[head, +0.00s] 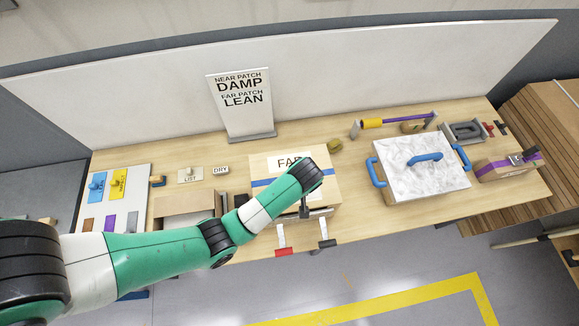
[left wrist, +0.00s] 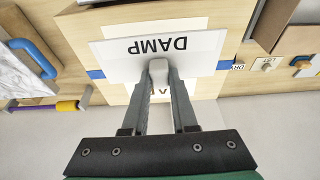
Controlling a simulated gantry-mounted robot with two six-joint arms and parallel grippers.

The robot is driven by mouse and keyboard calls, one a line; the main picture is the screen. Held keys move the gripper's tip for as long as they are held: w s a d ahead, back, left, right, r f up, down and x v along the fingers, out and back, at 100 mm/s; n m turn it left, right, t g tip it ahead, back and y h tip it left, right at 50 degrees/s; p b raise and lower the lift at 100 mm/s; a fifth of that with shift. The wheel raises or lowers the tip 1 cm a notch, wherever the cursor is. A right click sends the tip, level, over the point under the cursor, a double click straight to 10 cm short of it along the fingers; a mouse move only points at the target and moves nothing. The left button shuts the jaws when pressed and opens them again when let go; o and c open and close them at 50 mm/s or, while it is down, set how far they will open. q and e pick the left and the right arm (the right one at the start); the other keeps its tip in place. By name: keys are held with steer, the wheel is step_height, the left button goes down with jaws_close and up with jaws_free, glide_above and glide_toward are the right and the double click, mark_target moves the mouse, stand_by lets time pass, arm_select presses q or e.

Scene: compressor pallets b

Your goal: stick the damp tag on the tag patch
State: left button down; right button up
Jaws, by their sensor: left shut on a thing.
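The damp tag (left wrist: 130,56), a white plate with DAMP printed on it, is in the left wrist view, upside down there. My left gripper (left wrist: 160,72) is shut on the grey knob of the tag, over the box with a blue band (head: 328,184). A pale near patch (left wrist: 188,22) shows partly past the tag's edge in the left wrist view. The far patch (head: 280,161), marked FAR, is on the box beyond my arm. I cannot tell whether the tag touches the box. My right gripper is not in view.
A sign (head: 243,105) reads near patch DAMP, far patch LEAN. LIST (head: 190,175) and DRY (head: 220,170) tags lie left of the box, by an open carton (head: 185,204). A marble-topped case (head: 420,165) with blue handles stands right.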

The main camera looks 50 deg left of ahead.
arm_select(q)
steer(key=shift+w+a+r, duration=0.1)
steer(key=shift+w+a, duration=0.05)
steer(key=shift+w, duration=0.35)
steer(key=shift+s, duration=0.25)
steer(key=shift+f, duration=0.2)
step_height(320, 180, down, 5)
steer(key=b, duration=0.5)
steer(key=shift+f, duration=0.15)
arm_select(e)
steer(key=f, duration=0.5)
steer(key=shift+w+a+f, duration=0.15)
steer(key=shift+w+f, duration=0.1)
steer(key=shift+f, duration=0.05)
arm_select(q)
steer(key=shift+f+b, duration=0.15)
steer(key=shift+b, duration=0.3)
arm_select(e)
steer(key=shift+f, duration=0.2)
arm_select(q)
steer(key=shift+f+b, duration=0.55)
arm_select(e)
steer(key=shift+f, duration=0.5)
